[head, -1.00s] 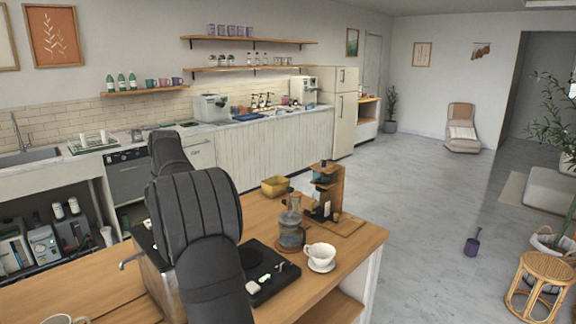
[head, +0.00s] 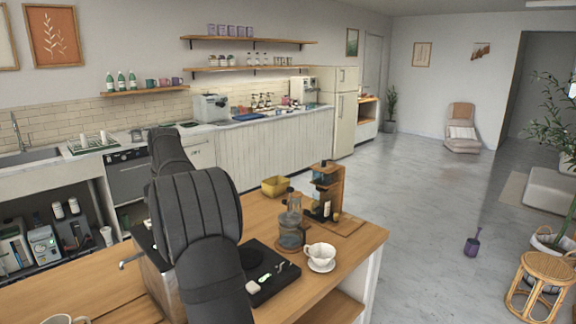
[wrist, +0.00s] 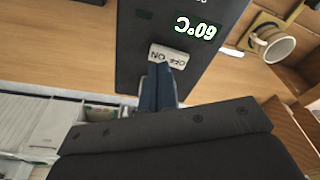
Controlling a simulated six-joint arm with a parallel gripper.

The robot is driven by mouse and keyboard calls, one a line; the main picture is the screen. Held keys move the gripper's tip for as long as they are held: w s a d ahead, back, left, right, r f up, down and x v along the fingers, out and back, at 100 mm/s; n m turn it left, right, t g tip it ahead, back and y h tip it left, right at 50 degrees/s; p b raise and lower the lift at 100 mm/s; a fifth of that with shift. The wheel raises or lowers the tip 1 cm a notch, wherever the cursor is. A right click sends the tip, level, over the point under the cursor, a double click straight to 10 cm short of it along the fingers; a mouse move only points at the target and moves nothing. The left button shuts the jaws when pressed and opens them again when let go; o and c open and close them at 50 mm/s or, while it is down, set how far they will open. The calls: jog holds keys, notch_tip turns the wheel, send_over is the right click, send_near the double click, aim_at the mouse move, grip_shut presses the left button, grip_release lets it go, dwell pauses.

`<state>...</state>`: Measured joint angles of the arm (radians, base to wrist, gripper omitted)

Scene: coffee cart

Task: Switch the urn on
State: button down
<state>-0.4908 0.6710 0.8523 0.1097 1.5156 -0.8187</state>
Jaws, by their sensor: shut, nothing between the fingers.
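In the wrist view a dark panel (wrist: 140,40) carries a lit display (wrist: 195,28) that reads 60°C upside down. Below it is a white switch (wrist: 167,56) marked ON on the left and OFF on the right, also upside down. My gripper (wrist: 164,68) is shut and empty, its fingertips at the lower edge of the switch. I cannot tell whether they touch it or which side is pressed. In the head view the metal urn (head: 157,283) stands on the wooden counter, largely behind my arm, with its tap (head: 131,262) pointing left. My gripper is hidden there.
A mug (wrist: 272,45) is right of the panel in the wrist view.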

jog(key=shift+r, duration=2.7)
jog(key=shift+f, duration=0.15)
notch_tip(320, 180, down, 7)
jog(key=shift+r, duration=0.1)
jog(key=shift+r, duration=0.1)
